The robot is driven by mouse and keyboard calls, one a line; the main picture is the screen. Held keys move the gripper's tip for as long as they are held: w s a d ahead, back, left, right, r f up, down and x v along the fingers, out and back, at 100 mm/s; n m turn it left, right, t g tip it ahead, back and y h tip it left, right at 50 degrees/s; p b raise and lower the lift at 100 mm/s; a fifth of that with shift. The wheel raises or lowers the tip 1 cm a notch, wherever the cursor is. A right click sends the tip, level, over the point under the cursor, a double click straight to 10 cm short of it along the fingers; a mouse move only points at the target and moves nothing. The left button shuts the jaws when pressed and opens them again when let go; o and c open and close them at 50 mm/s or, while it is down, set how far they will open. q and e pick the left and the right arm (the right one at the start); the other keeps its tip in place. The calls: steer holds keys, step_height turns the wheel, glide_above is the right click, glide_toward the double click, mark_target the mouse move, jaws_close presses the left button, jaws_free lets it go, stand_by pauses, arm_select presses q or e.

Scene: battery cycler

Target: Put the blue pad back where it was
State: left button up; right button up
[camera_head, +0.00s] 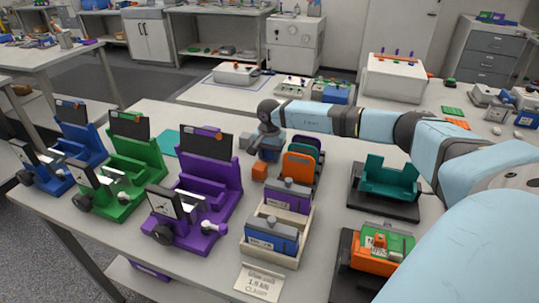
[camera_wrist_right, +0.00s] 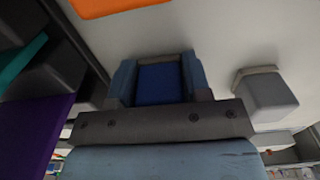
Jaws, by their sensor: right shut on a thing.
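My right gripper (camera_head: 268,153) points down behind the small rack, left of its upright pads. In the right wrist view the gripper (camera_wrist_right: 160,90) is shut on a dark blue pad (camera_wrist_right: 160,84), with a finger on each side. In the head view the pad is mostly hidden by the gripper, and I cannot tell whether it touches the table. An orange block (camera_head: 260,171) is just in front of the gripper. The rack holds upright orange (camera_head: 298,169), purple and teal pads. My left gripper is not in view.
Purple (camera_head: 208,190), green (camera_head: 128,165) and blue fixtures stand left. A flat teal sheet (camera_head: 167,142) lies behind them. A grey block (camera_wrist_right: 265,92) stands beside the gripper. A teal cradle (camera_head: 388,180) is at right.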

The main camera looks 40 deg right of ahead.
steer(key=shift+f, duration=0.15)
steer(key=o, duration=0.9)
step_height(320, 180, up, 12)
steer(key=shift+r, duration=0.25)
stand_by(0.3)
